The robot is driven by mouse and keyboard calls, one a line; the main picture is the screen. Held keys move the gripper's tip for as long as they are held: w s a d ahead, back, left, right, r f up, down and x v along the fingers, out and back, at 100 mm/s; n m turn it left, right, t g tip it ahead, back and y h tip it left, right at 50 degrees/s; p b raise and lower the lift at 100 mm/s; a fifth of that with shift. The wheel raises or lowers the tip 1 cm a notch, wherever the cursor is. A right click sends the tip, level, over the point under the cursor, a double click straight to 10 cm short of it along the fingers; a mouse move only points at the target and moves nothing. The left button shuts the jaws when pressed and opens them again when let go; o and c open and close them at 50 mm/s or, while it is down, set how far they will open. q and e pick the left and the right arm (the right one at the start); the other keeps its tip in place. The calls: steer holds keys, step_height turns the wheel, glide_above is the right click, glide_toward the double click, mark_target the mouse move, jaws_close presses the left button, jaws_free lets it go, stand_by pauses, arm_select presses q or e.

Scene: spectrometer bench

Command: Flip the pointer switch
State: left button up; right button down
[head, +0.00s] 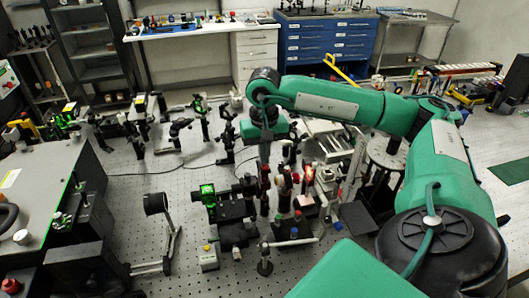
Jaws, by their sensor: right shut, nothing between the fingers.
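I cannot pick out the pointer switch for certain. A small pale box (208,259) with a coloured knob on top stands at the front of the optical bench (190,190). It is too small to tell whether this is the switch or which way it is set. My right gripper (265,155) hangs down at the end of the green arm, over the middle of the bench. It is shut and empty, and lies behind and to the right of the pale box, apart from it. Its tips are hard to separate from the dark parts behind. My left gripper is out of view.
A large grey housing (40,185) fills the left. Blue drawers (307,45) stand behind.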

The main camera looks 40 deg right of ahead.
steer(key=shift+f, duration=0.2)
step_height(320, 180, up, 7)
steer(key=p, duration=0.3)
stand_by(0.6)
stand_by(0.5)
